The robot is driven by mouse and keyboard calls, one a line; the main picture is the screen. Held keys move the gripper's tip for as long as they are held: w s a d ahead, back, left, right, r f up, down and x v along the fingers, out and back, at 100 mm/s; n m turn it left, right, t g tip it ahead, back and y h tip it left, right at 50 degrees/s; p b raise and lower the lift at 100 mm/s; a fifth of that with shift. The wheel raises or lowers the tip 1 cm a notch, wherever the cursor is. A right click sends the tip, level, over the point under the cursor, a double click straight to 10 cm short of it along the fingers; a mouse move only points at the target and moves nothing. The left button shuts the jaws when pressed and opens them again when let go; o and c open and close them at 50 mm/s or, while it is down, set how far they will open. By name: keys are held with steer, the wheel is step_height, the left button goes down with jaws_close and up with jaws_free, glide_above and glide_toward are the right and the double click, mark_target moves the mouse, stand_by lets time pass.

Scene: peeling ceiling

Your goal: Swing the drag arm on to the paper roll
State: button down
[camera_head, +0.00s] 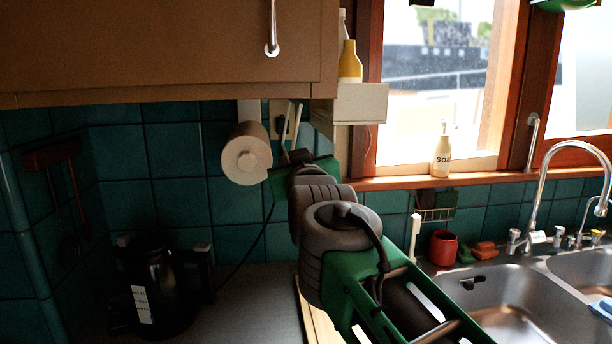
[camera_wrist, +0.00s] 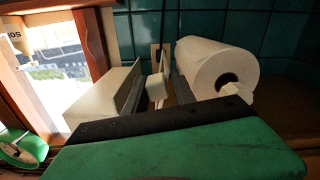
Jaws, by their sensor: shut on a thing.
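The paper roll (camera_head: 247,155) hangs on the tiled wall under the cabinet. In the wrist view the white paper roll (camera_wrist: 215,65) lies to the right, its hollow end towards me. My gripper (camera_head: 291,128) is raised just right of the roll, apart from it. In the wrist view a narrow pale piece, seemingly the drag arm (camera_wrist: 156,88), stands between the fingers of my gripper (camera_wrist: 158,82), left of the roll. The gripper is shut on it. In the head view my gripper and arm largely hide the drag arm.
A cream box shelf (camera_head: 360,103) with bottles is close to the gripper's right; the cabinet (camera_head: 170,45) overhangs above. A black kettle (camera_head: 155,290) stands on the counter. The sink (camera_head: 490,300), red cup (camera_head: 443,247) and soap bottle (camera_head: 442,152) are further right.

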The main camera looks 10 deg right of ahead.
steer(key=shift+s+a+r+m, duration=0.1)
steer(key=shift+a+r+m, duration=0.15)
steer(key=shift+r+m, duration=0.15)
steer(key=c, duration=1.3)
jaws_free()
steer(key=shift+d, duration=0.1)
steer(key=shift+o, duration=0.5)
steer(key=shift+f, duration=0.2)
steer(key=shift+b, duration=0.3)
steer(key=s+b, duration=0.2)
steer(key=s, duration=0.5)
steer(key=shift+s, duration=0.35)
